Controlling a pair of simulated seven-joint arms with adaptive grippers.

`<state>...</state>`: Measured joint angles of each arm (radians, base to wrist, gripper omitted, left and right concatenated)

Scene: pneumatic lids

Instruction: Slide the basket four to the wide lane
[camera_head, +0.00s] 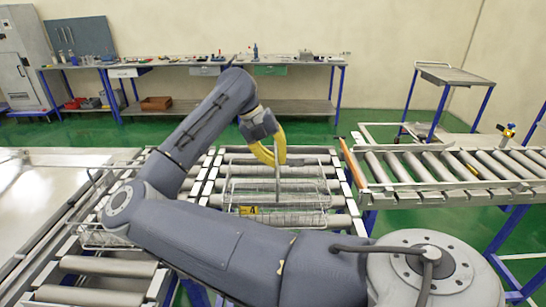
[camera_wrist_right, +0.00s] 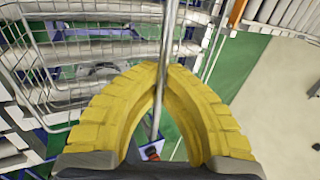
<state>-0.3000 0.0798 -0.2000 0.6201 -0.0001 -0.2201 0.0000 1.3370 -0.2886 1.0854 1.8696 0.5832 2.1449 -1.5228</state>
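A wire basket (camera_head: 312,200) with a yellow tag (camera_head: 248,210) reading 4 sits on the middle roller lane (camera_head: 262,232). It also shows in the wrist view (camera_wrist_right: 95,27). An upright metal rod (camera_head: 277,185) stands at the basket. My right gripper (camera_head: 279,163), with curved yellow fingers, is above the basket. In the wrist view its fingertips (camera_wrist_right: 162,68) close together around the rod (camera_wrist_right: 169,30). I cannot tell for sure how the rod joins the basket. My left gripper is not in view. Which lane is the wide one is not marked.
Another wire basket (camera_head: 95,238) is partly hidden behind my right arm on the left roller lane (camera_head: 95,268). A roller conveyor (camera_head: 440,168) runs off to the right, with an orange bar (camera_head: 352,163) at its near end. A workbench (camera_head: 200,68) stands at the back wall.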

